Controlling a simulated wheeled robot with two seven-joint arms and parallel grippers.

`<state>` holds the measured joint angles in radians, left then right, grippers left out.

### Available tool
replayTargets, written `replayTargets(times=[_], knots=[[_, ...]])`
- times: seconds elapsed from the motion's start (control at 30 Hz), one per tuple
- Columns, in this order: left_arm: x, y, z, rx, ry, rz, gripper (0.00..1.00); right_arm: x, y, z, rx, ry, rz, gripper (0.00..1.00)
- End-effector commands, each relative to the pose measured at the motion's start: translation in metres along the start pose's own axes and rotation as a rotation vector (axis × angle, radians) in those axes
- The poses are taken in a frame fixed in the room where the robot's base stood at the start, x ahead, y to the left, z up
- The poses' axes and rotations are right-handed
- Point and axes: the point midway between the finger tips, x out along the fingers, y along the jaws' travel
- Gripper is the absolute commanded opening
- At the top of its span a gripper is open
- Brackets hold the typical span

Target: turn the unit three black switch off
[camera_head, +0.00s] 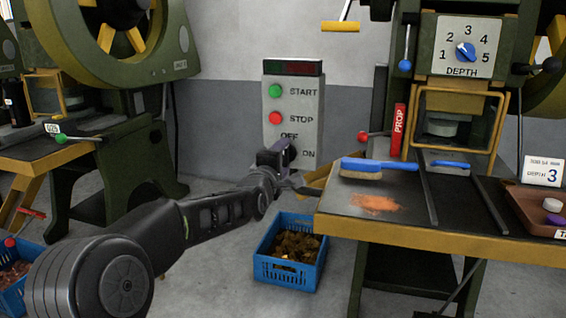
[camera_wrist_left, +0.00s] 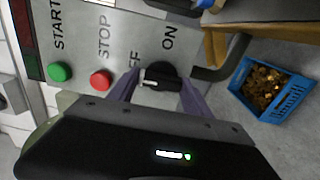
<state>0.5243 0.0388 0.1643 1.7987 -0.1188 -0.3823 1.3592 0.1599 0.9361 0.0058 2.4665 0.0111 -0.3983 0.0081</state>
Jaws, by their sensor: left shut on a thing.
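The black switch (camera_wrist_left: 160,76) is a knob on a grey control panel (camera_head: 303,112), beside the OFF and ON labels. In the left wrist view, its white mark lies on the side toward the red STOP button, near OFF. My left gripper (camera_wrist_left: 160,92) has its two fingers on either side of this knob and is shut on it. In the head view, my left gripper (camera_head: 277,158) covers the knob. My right gripper is not in view.
The panel also has a green START button (camera_head: 275,91) and a red STOP button (camera_head: 275,118). A blue crate (camera_head: 287,273) of scrap stands on the floor below. A press table (camera_head: 425,232) with a blue-handled brush (camera_head: 380,163) is to the right.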

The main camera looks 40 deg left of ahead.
Motion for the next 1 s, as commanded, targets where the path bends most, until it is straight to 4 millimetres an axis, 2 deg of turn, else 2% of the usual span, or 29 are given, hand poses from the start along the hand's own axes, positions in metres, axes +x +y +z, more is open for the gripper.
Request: replayTargets(times=[0.33,0.37,0.6,0.87,1.0], knots=[[0.0000,-0.0005,-0.0006,-0.007,0.001,-0.002,0.17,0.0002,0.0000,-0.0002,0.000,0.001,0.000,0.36],[0.0000,-0.0005,-0.0006,-0.007,0.001,-0.002,0.59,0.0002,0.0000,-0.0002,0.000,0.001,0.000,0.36],[0.0000,-0.0004,-0.0003,-0.005,0.001,-0.001,0.79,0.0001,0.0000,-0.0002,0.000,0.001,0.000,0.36],[-0.0005,-0.0001,-0.0001,-0.004,0.000,-0.001,0.79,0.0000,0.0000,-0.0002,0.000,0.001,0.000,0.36],[-0.0083,0.0010,-0.0001,-0.002,0.000,0.000,0.79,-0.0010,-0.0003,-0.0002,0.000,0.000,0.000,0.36]])
